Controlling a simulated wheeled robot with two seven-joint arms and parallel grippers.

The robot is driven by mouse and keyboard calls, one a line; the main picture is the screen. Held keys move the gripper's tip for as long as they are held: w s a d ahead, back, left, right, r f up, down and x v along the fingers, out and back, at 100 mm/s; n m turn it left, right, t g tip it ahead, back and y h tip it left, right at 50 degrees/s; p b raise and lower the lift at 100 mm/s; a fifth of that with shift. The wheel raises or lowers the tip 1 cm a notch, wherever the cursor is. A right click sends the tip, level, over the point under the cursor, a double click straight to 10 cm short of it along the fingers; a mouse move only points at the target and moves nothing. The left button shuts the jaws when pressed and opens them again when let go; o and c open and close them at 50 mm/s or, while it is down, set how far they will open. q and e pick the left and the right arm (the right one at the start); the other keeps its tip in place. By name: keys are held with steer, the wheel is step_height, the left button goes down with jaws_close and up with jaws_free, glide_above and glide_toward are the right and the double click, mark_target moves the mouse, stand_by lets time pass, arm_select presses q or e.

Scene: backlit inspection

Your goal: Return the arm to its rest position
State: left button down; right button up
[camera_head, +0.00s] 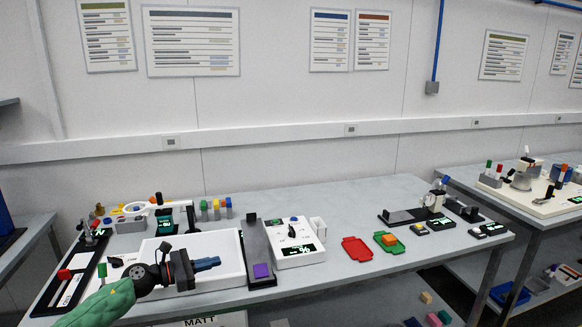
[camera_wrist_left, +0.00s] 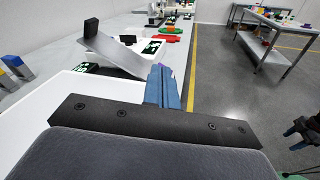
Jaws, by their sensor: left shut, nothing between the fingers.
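My left arm, in a green sleeve, comes in from the lower left in the head view. My left gripper (camera_head: 216,262) is shut and empty, above the right part of a white tray (camera_head: 222,238) on the bench. Its blue fingers point right, toward a dark grey sloped channel. In the left wrist view the blue fingers (camera_wrist_left: 162,86) lie together with nothing between them. My right gripper is out of the head view.
The dark grey channel (camera_head: 257,240) holds a purple block (camera_head: 261,270). A white instrument box (camera_head: 297,255) stands right of it. Further right are a red tray (camera_head: 359,249) and a green tray (camera_head: 376,240) with an orange block (camera_head: 389,239). A white-armed stand (camera_head: 190,217) rises behind the gripper.

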arm_select(q)
steer(key=s+d+f+n+t+y, duration=0.2)
steer(key=s+d+n+t+y, duration=0.25)
steer(key=n+t, duration=0.85)
steer(key=s+a+f+n+g+y, duration=0.2)
steer(key=s+f+n+g+y, duration=0.4)
steer(key=s+f+n, duration=0.6)
steer(key=s+a+f+n+g+y, duration=0.3)
steer(key=s+f+n+g+y, duration=0.35)
steer(key=s+n, duration=0.95)
steer(key=s+d+f+n+g+h, duration=0.2)
steer(key=s+f+n+g, duration=0.2)
steer(key=s+n+g, duration=0.55)
steer(key=s+d+f+m+t, duration=0.1)
steer(key=s+d+f, duration=0.1)
steer(key=f, duration=0.6)
steer(key=s+d+f+h, duration=0.1)
steer(key=s+d+f, duration=0.1)
steer(key=f, duration=0.7)
steer(key=shift+s+d+m+t, duration=0.35)
steer(key=shift+d+t, duration=0.05)
steer(key=shift+d, duration=0.45)
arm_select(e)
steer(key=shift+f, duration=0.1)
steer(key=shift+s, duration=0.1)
